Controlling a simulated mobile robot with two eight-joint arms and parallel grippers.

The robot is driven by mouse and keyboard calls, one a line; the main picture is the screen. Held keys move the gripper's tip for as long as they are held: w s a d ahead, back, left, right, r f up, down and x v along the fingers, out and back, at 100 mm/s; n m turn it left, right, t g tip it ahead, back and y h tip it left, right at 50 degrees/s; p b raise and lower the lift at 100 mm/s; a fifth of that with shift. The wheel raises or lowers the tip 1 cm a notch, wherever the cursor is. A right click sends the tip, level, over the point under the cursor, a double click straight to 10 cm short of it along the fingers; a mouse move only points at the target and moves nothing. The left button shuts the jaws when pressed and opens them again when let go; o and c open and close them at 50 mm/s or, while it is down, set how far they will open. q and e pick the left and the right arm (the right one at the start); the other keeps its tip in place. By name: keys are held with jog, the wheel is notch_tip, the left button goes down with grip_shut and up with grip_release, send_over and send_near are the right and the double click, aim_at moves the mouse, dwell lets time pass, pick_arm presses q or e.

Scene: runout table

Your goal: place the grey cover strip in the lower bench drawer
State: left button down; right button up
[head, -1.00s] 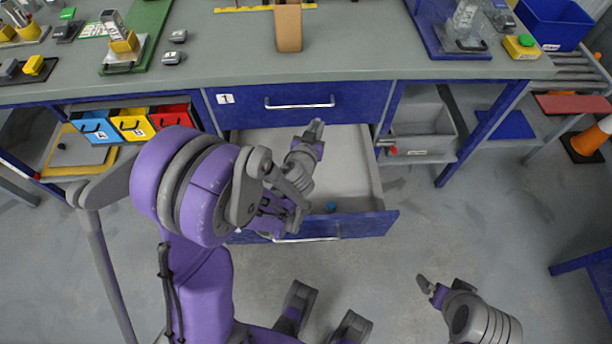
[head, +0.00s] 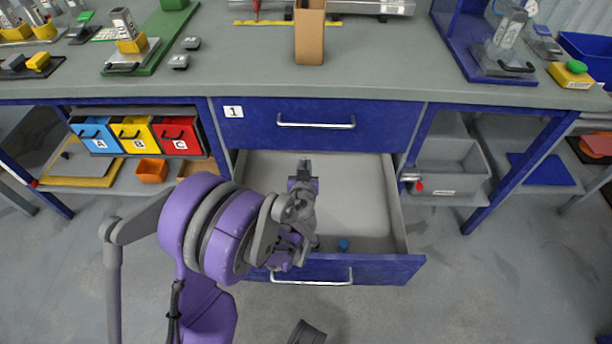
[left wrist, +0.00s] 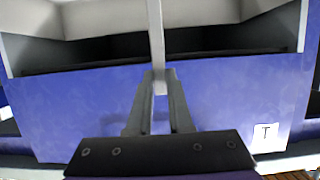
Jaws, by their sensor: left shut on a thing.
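My left gripper (head: 304,165) is over the open lower bench drawer (head: 365,190), near its back and left of its middle. In the left wrist view its fingers (left wrist: 158,98) are shut on a pale grey bar (left wrist: 155,35), which looks like the grey cover strip. The strip runs away from the fingertips to the picture's top edge; its far end is out of view. In the head view I cannot make the strip out. I cannot tell whether it touches the drawer.
A small blue object (head: 343,244) lies in the drawer near its front. The closed upper drawer (head: 250,128), labelled 1, is just above. Blue, yellow and red bins (head: 132,135) stand at left on the shelf; a grey bin (head: 450,168) stands at right. The bench top (head: 390,70) holds several fixtures.

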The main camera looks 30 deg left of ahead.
pick_arm(q)
jog(key=shift+f+b, duration=0.5)
jog(key=shift+f, duration=1.15)
jog(key=shift+f, duration=0.2)
jog(key=c, duration=0.8)
grip_release()
jog(key=shift+r, duration=0.1)
jog(key=shift+c, duration=0.2)
jog(key=p+v, duration=0.1)
jog(key=v, duration=0.6)
jog(key=shift+s+r, duration=0.2)
jog(key=shift+s, duration=0.05)
